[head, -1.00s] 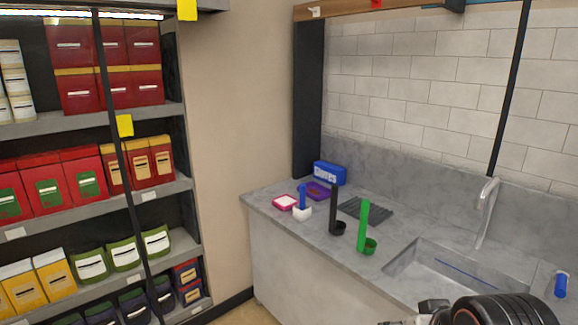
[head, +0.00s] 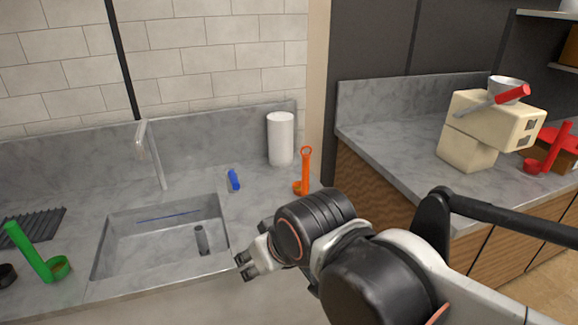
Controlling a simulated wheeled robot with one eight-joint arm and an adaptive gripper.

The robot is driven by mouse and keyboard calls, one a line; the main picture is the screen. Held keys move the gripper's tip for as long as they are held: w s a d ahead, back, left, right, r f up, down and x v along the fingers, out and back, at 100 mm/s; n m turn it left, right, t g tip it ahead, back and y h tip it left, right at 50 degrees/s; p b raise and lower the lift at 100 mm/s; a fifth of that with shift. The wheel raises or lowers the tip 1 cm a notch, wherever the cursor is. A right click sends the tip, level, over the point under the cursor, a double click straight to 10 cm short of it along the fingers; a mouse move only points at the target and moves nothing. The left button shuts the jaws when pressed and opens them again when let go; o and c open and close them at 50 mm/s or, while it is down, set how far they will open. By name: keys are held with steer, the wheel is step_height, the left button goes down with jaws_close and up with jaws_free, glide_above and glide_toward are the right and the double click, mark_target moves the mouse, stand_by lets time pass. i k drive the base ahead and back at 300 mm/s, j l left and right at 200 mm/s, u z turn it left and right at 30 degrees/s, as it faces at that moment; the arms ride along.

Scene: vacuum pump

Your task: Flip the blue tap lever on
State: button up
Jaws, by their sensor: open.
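The blue tap lever (head: 234,180) stands on the counter just right of the sink, in the head view. The grey faucet (head: 150,155) rises behind the sink (head: 150,245). My gripper (head: 246,266) is open and empty, in front of the counter's edge near the sink's right front corner. It is apart from the lever, nearer to me and lower in the picture. My arm covers part of the counter front.
An orange ladle (head: 305,172) and a white paper roll (head: 280,138) stand right of the lever. A green ladle (head: 35,252) and a ribbed drain mat (head: 35,228) are left of the sink. A dark cylinder (head: 201,240) is in the basin. A beige machine (head: 485,128) stands on the right counter.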

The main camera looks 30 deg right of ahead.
mark_target(230, 173)
steer(key=z, duration=0.3)
steer(key=i+u, duration=0.1)
steer(key=i, duration=0.35)
steer(key=i+l+u, duration=0.1)
steer(key=i, duration=0.3)
